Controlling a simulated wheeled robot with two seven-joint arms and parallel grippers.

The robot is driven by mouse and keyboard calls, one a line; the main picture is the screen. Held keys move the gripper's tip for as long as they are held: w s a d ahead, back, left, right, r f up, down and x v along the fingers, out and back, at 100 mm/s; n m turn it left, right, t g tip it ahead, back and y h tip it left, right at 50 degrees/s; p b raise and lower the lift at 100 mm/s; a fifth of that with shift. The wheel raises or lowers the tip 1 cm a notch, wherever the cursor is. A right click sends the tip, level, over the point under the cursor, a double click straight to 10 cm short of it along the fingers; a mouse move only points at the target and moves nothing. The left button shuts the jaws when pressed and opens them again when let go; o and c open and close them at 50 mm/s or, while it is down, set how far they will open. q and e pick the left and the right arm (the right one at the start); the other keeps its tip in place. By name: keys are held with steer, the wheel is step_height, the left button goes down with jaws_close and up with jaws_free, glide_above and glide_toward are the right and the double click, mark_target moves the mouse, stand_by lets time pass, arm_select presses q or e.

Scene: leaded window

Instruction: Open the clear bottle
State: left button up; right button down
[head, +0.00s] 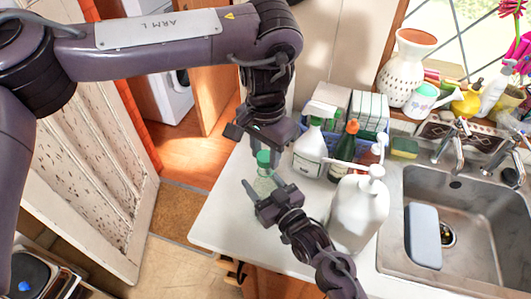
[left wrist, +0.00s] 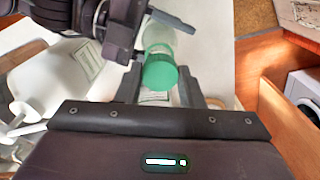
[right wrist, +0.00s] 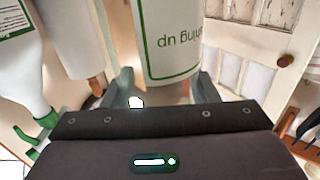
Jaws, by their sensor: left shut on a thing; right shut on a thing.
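The clear bottle (head: 264,185) stands upright near the left edge of the white counter, with a green cap (head: 263,157) on top. My left gripper (head: 264,150) reaches down from above and is shut on the cap, which shows between its fingers in the left wrist view (left wrist: 160,73). My right gripper (head: 262,183) comes from the front right and is shut on the bottle's body. In the right wrist view the bottle (right wrist: 180,40) shows a white label with green letters. The fingers partly hide the bottle in the head view.
A large white pump bottle (head: 358,210) stands close to my right arm. A white spray bottle (head: 308,153) and a dark bottle with an orange cap (head: 343,155) stand behind it. The metal sink (head: 470,245) is at right. The counter left of the bottle is clear.

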mark_target(266, 156)
arm_select(q)
steer(key=shift+r, duration=2.05)
arm_select(e)
steer(key=shift+c, duration=2.3)
jaws_free()
arm_select(q)
step_height(266, 156, down, 4)
steer(key=b, duration=0.4)
steer(key=shift+f, duration=0.2)
steer(key=shift+s, duration=0.1)
arm_select(e)
steer(key=v, duration=1.2)
